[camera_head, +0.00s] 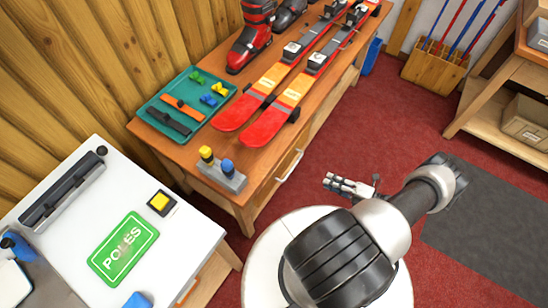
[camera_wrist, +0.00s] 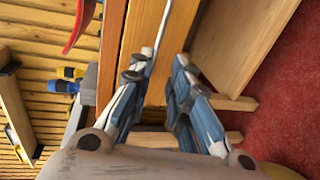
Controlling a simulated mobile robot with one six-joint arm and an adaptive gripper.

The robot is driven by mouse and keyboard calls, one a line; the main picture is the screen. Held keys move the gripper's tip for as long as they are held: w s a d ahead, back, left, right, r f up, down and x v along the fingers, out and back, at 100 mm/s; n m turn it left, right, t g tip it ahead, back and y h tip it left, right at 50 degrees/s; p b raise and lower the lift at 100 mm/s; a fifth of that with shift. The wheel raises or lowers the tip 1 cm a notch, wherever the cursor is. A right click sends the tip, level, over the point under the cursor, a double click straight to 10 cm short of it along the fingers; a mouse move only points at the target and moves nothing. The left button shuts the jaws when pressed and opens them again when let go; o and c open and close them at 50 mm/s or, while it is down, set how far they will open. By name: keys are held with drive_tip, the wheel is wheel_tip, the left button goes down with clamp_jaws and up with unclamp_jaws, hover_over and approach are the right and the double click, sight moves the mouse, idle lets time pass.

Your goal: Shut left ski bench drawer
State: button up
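The ski bench (camera_head: 215,150) is a wooden bench along the plank wall. Its left drawer (camera_head: 276,172) is in the front near the bench's near end, with a pale bar handle (camera_head: 291,165). I cannot tell from here how far the drawer stands out. My gripper (camera_head: 330,183) is in front of this drawer, to the right of the handle and apart from it. In the wrist view my gripper (camera_wrist: 160,74) is open and empty, its two fingers pointing at a wooden front (camera_wrist: 142,40) with a thin pale bar (camera_wrist: 162,30) along it.
Red skis (camera_head: 290,95), a ski boot (camera_head: 250,40), a teal tray (camera_head: 190,85) with small parts and a grey block (camera_head: 222,176) with yellow and blue knobs stand on the bench. A white-topped table (camera_head: 170,260) is at the lower left. Red carpet (camera_head: 400,130) lies open to the right.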

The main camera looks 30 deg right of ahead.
sight(294, 166)
drive_tip(key=shift+m, duration=0.3)
drive_tip(key=x, duration=0.8)
drive_tip(key=b+x, duration=0.1)
drive_tip(key=x, duration=0.8)
drive_tip(key=shift+s+a, duration=0.15)
drive_tip(key=shift+a, duration=0.1)
drive_tip(key=shift+c, duration=0.3)
drive_tip(key=shift+r, duration=0.1)
clamp_jaws()
